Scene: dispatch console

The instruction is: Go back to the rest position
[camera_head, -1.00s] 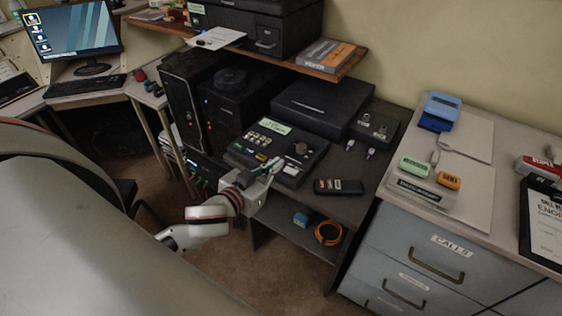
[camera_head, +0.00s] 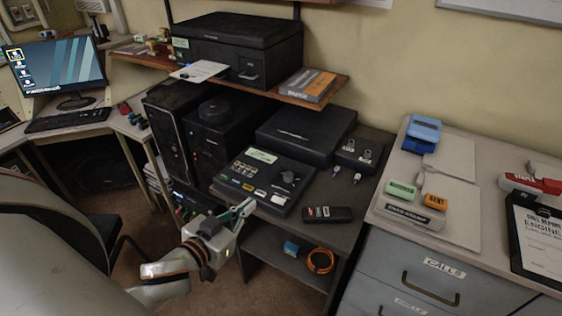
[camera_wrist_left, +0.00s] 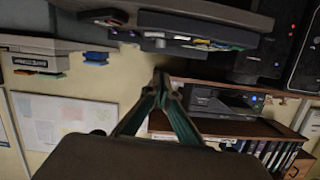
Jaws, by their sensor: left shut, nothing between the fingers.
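My left gripper (camera_head: 243,210) shows in the head view just off the front edge of the dark desk, by the front of the black console (camera_head: 262,180) with buttons and a knob. Its green fingers are together and hold nothing. In the left wrist view, the two fingers of the left gripper (camera_wrist_left: 160,85) meet at their tips, with a shelf unit and a wall board behind them. My right gripper is not in view.
A black handheld device (camera_head: 327,214) lies at the desk's front right. Below it, an orange cable coil (camera_head: 320,261) and a blue block (camera_head: 291,248) sit on a shelf. A grey drawer cabinet (camera_head: 400,268) stands right. An office chair (camera_head: 45,225) is at the left.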

